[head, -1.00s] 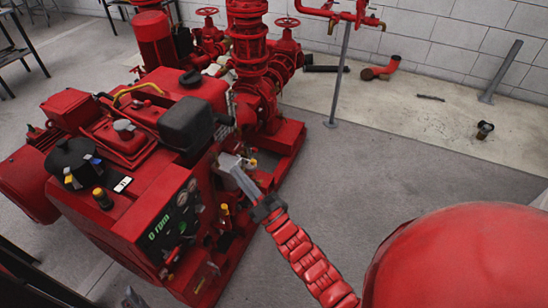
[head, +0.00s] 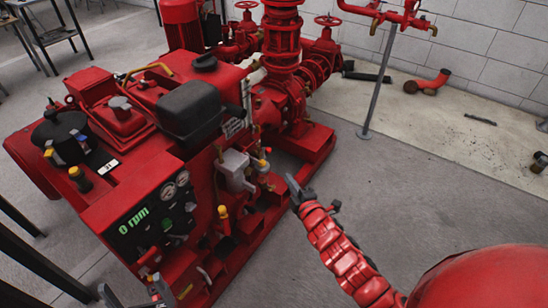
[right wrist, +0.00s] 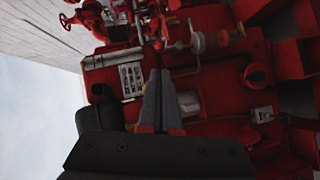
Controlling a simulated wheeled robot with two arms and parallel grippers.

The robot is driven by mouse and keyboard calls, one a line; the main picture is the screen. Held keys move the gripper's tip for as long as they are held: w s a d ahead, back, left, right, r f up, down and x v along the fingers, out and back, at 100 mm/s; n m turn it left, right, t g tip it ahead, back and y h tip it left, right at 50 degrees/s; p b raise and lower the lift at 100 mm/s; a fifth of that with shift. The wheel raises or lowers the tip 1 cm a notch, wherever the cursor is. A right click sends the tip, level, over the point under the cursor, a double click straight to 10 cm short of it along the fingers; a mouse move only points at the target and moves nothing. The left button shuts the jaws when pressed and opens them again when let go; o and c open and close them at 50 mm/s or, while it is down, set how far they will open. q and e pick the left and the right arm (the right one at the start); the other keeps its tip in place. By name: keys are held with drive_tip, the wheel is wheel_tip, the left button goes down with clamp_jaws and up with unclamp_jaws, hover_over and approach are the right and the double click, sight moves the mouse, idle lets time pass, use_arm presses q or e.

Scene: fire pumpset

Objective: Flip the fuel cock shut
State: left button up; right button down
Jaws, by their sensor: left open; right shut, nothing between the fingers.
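The red pumpset engine (head: 150,190) fills the left of the head view. On its near right side are a grey metal box (head: 237,170), a small yellow-tipped fitting (head: 262,163) and an orange-yellow handle (head: 223,211). I cannot tell for sure which of these is the fuel cock. My right gripper (head: 291,182) is shut and empty, to the right of these fittings and apart from them in the picture. In the right wrist view its fingers (right wrist: 160,76) point at the red machine. My left gripper (head: 134,294) is open at the bottom left edge, partly cut off.
The control panel (head: 152,220) reads 0 rpm. Red pump pipework (head: 285,60) stands behind the engine. A thin grey post (head: 377,85) rises from the floor. The grey floor (head: 400,190) right of the machine is clear. The right wrist view shows a glass-like bowl (right wrist: 197,43).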

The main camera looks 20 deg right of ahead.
sight(269, 152)
drive_tip(key=shift+w+a+f+b, duration=0.3)
drive_tip(key=shift+w+b, duration=0.35)
drive_tip(key=shift+w, duration=1.65)
drive_tip(key=shift+w+a+f+b, duration=0.1)
drive_tip(key=shift+w+f+b, duration=0.45)
drive_tip(key=shift+w, duration=1.7)
drive_tip(key=shift+w+a+f+b, duration=0.2)
drive_tip(key=shift+w+b, duration=0.5)
drive_tip(key=shift+w, duration=1.6)
